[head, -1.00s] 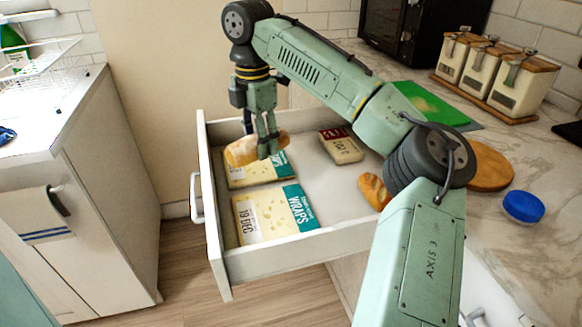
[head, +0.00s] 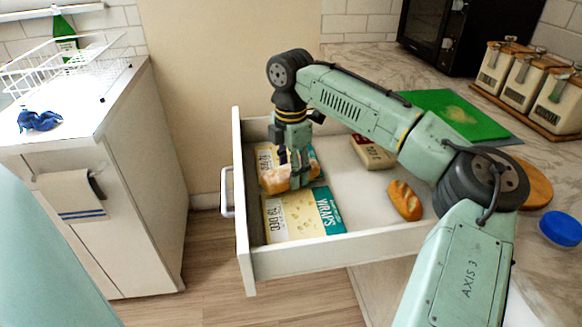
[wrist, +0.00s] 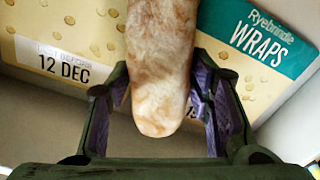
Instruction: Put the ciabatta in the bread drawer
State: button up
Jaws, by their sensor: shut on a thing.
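The ciabatta (head: 274,180) is a pale brown oblong loaf inside the open white drawer (head: 340,250), at its left end. My gripper (head: 298,184) points down and is shut on the ciabatta. The loaf is low over the wraps packs; I cannot tell if it touches them. In the wrist view the ciabatta (wrist: 160,50) lies between the two fingers, with printed packs below on both sides. The fingers hide part of the loaf in the head view.
In the drawer are a wraps pack (head: 300,214), another pack behind (head: 266,157), a small pack (head: 372,153) and a scored roll (head: 404,200). The drawer's middle floor is bare. The counter holds a green board (head: 455,112), canisters (head: 545,92) and a blue lid (head: 560,229).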

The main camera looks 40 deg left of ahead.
jog(key=shift+f, duration=0.4)
jog(key=o, duration=1.1)
jog(key=shift+o, duration=0.2)
jog(key=shift+r, duration=0.1)
notch_tip(320, 180, up, 13)
